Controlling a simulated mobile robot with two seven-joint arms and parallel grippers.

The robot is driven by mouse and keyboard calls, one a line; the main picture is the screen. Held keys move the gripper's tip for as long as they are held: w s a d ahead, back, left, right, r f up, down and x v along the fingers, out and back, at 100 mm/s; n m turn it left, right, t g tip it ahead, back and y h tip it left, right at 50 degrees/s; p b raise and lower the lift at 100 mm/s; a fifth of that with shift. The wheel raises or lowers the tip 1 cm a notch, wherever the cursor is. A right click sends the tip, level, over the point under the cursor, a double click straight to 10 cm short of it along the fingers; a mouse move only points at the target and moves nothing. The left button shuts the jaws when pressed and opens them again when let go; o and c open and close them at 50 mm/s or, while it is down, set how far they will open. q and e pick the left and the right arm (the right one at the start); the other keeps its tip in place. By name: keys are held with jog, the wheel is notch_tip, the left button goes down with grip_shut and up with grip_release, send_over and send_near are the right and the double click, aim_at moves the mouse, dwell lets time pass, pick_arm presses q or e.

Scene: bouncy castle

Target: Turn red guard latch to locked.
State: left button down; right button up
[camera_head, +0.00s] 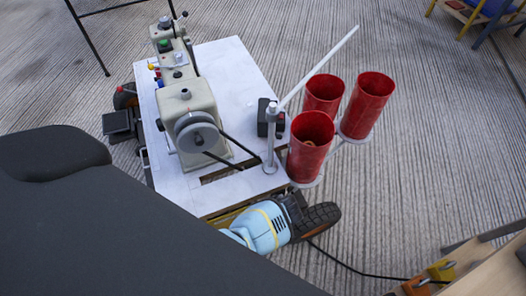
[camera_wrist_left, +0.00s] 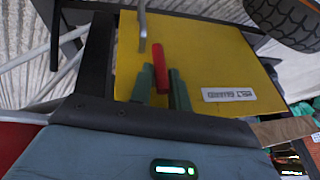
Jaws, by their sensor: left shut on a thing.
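The red guard latch (camera_wrist_left: 160,62) is a short red handle standing out on a yellow guard panel (camera_wrist_left: 220,70) in the left wrist view. The panel carries a white label that seems to read "BELT GUARD". My left gripper (camera_wrist_left: 160,74) has its two green fingers on either side of the latch's near end and is shut on it. The latch lies nearly in line with the fingers, tilted slightly. In the head view the latch, the yellow panel and my left gripper are hidden. My right gripper is in neither view.
A sewing machine (camera_head: 186,110) stands on a white table (camera_head: 240,75). Red cylinders (camera_head: 368,105) stand at its right edge. A blue motor (camera_head: 262,228) sits below. A grey metal rod (camera_wrist_left: 142,30) hangs close above the latch. A black wheel (camera_wrist_left: 290,18) is at upper right.

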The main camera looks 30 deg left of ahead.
pick_arm(q)
jog(key=shift+s+a+f, duration=0.2)
jog(key=shift+s+a, duration=0.15)
jog(key=shift+s, duration=0.05)
dwell(0.5)
jog(key=c, duration=1.5)
grip_release()
jog(key=o, duration=0.3)
jog(key=shift+w+r, duration=0.1)
jog(key=shift+d, duration=0.1)
jog(key=shift+w, duration=0.1)
jog(key=shift+d+r, duration=0.1)
jog(key=shift+r, duration=0.05)
